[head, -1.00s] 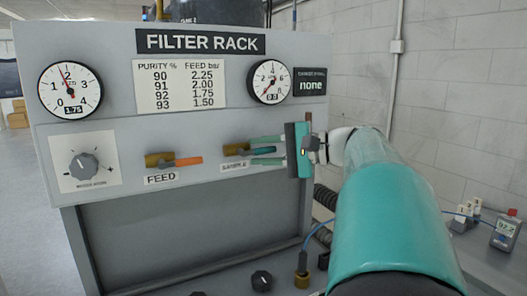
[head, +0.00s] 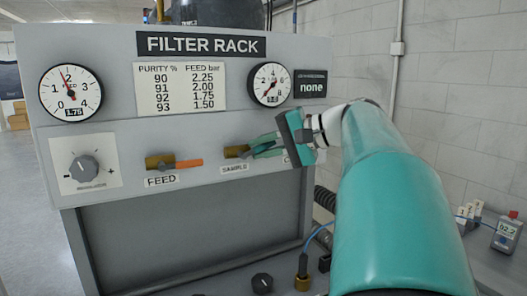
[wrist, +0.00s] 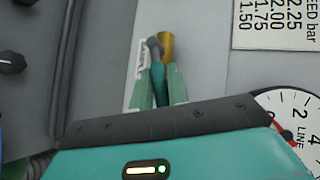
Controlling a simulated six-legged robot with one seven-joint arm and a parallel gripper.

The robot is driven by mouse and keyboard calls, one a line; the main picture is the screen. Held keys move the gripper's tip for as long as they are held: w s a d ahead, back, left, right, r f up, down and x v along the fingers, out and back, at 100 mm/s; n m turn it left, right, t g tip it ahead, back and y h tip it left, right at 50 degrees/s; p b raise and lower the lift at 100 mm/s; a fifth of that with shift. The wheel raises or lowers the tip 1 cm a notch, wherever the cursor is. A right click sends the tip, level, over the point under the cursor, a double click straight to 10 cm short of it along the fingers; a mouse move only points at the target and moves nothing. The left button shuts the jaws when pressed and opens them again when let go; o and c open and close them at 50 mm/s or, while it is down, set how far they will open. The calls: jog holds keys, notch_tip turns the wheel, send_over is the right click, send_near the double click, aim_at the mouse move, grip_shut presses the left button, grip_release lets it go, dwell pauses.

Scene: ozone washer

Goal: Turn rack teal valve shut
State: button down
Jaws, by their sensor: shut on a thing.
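The sample valve has a brass body (head: 236,151) on the rack panel, above its SAMPLE label (head: 235,169). In the wrist view its brass body (wrist: 167,46) and teal lever (wrist: 158,86) show, with the lever between two green fingers. My gripper (head: 263,147) is shut on the teal lever, and its fingers and palm are tilted, slanting up to the right from the valve. In the wrist view my gripper (wrist: 160,80) has one finger on each side of the lever. The fingers hide part of the lever in the head view.
The FEED valve with an orange lever (head: 189,163) sits left of the sample valve. A regulator knob (head: 84,168) is further left. Two gauges (head: 70,92) (head: 270,84) flank a purity table (head: 180,90). A small meter (head: 507,233) stands at the right.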

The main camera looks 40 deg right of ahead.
jog(key=shift+a+r+n+g+h, duration=0.2)
jog(key=shift+r+n+g+h, duration=0.25)
jog(key=shift+h, duration=0.15)
jog(key=shift+a+r+n+g+h, duration=0.2)
jog(key=shift+r+n+g+h, duration=0.2)
jog(key=shift+h, duration=0.2)
jog(key=n+h, duration=0.1)
jog(key=a+r+g+h, duration=0.1)
jog(key=shift+w+n+h, duration=0.15)
jog(key=shift+n+h, duration=0.15)
jog(key=shift+n, duration=0.05)
jog(key=h, duration=0.1)
jog(key=a+n+g+h, duration=0.1)
jog(key=shift+w+a+r+h, duration=0.15)
jog(key=shift+w+r+h, duration=0.05)
jog(key=shift+r+h, duration=0.1)
jog(key=shift+w+a+n+g+h, duration=0.1)
jog(key=shift+a+n+g+h, duration=0.3)
jog(key=shift+h, duration=0.3)
jog(key=shift+w+a+n+g+h, duration=0.1)
jog(key=shift+a+n+h, duration=0.1)
jog(key=shift+n+h, duration=0.4)
jog(key=c, duration=1.4)
grip_release()
jog(key=shift+s+a, duration=0.1)
jog(key=shift+o, duration=0.2)
jog(key=v, duration=1.3)
jog(key=shift+a+r, duration=0.2)
jog(key=shift+a, duration=0.05)
